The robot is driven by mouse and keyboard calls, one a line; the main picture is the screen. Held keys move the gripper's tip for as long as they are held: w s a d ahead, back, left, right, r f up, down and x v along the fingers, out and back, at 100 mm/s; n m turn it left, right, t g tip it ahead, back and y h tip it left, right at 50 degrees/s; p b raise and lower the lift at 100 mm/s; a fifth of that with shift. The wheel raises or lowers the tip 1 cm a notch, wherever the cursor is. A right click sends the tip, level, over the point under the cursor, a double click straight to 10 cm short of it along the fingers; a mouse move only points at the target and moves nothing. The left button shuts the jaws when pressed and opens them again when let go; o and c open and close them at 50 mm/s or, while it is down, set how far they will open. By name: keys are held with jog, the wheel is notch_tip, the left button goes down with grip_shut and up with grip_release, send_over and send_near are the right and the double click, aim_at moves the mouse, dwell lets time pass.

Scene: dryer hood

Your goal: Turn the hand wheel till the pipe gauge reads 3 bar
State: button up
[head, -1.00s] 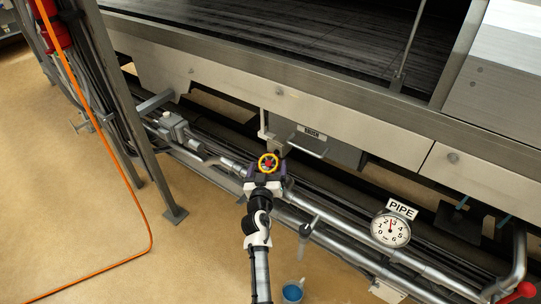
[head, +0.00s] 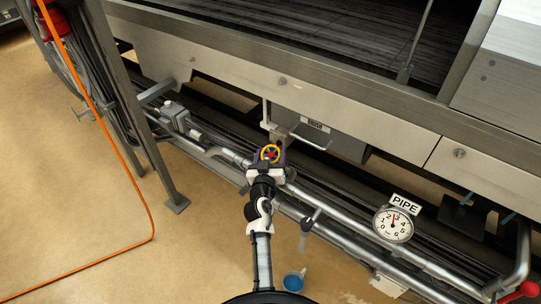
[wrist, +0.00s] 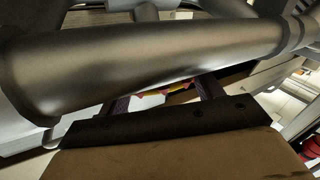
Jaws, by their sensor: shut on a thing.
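The hand wheel (head: 270,147), with a yellow rim and red hub, stands on the pipework below the machine. My gripper (head: 268,160) is at the wheel, its dark purple jaws shut on it and covering the near part of the rim. In the wrist view, bits of yellow and red wheel (wrist: 165,90) show between the two fingers, mostly hidden behind a large pipe. The round white pipe gauge (head: 393,226), under a PIPE sign (head: 405,204), stands at the lower right. Its red needle points nearly straight up, near 3; the exact reading is too small to tell.
Grey pipes (head: 340,222) run diagonally past the wheel, and one thick pipe (wrist: 150,60) crosses close in the wrist view. A steel leg (head: 135,125) and orange hose (head: 137,195) are left. A blue cup (head: 294,281) stands on the floor, which is open at left.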

jog(key=y+p, duration=0.1)
jog(key=p, duration=0.2)
jog(key=shift+r+n, duration=0.4)
jog(key=p, duration=0.2)
jog(key=shift+w+n+y+p, duration=0.1)
jog(key=shift+n+y+p, duration=0.2)
jog(key=shift+p, duration=0.1)
jog(key=n+y+p, duration=0.1)
jog(key=p, duration=0.4)
jog(key=n+y+p, duration=0.1)
jog(key=p, duration=0.5)
jog(key=shift+w+d+r+n+g+y, duration=0.1)
jog(key=shift+d+r+n+g+y, duration=0.05)
jog(key=shift+n+g+y, duration=0.2)
jog(key=shift+f+n+y+p, duration=0.45)
jog(key=o, duration=1)
jog(key=shift+s, duration=0.2)
